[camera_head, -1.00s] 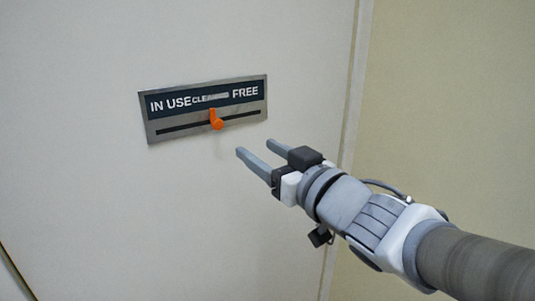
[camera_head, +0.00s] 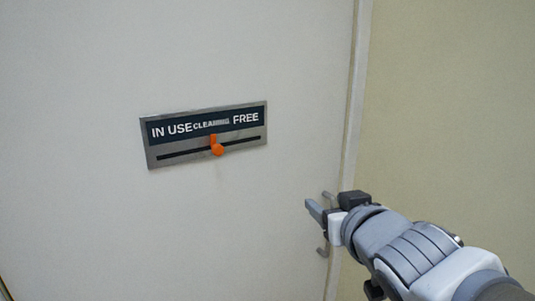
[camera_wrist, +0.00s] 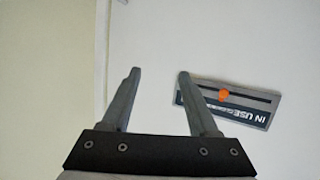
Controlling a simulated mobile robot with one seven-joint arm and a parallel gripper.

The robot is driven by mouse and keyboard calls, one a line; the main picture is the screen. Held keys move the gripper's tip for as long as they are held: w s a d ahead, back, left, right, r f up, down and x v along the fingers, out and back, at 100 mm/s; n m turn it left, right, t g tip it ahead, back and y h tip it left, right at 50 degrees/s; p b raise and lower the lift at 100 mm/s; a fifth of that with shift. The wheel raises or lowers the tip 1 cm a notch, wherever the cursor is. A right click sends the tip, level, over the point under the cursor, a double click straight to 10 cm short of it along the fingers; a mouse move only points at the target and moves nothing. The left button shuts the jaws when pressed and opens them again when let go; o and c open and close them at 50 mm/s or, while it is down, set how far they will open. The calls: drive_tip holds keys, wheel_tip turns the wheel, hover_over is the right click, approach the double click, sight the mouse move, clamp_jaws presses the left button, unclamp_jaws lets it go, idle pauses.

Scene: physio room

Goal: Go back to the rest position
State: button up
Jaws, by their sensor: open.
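My gripper (camera_head: 317,200) is at the lower right in the head view, in front of the door's right edge. It is open and empty, with its two fingers apart in the wrist view (camera_wrist: 157,72). The sign (camera_head: 165,155) on the door reads IN USE, CLEANING and FREE. Its orange slider knob (camera_head: 216,149) stands under CLEANING, near the middle of the slot. My gripper is to the right of and below the sign, clear of the knob. In the wrist view the sign (camera_wrist: 262,109) shows upside down at right, with the orange knob (camera_wrist: 224,95) beyond the right finger.
The white door (camera_head: 80,220) fills the left and middle. A pale frame strip (camera_head: 352,100) and a bare beige wall (camera_head: 450,100) are on the right.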

drive_tip(key=s+d+f+m+g+h, duration=0.1)
drive_tip(key=s+f+g, duration=0.3)
drive_tip(key=s, duration=0.3)
drive_tip(key=s+d+f+m+g+h, duration=0.1)
drive_tip(key=s+d+f+g, duration=0.1)
drive_tip(key=s+f+g, duration=0.2)
drive_tip(key=s+f, duration=0.2)
drive_tip(key=s, duration=0.1)
drive_tip(key=shift+s+d+g, duration=0.25)
drive_tip(key=shift+s+g, duration=0.1)
drive_tip(key=shift+g, duration=0.05)
idle(1.0)
drive_tip(key=shift+c, duration=0.8)
drive_tip(key=shift+a, duration=0.2)
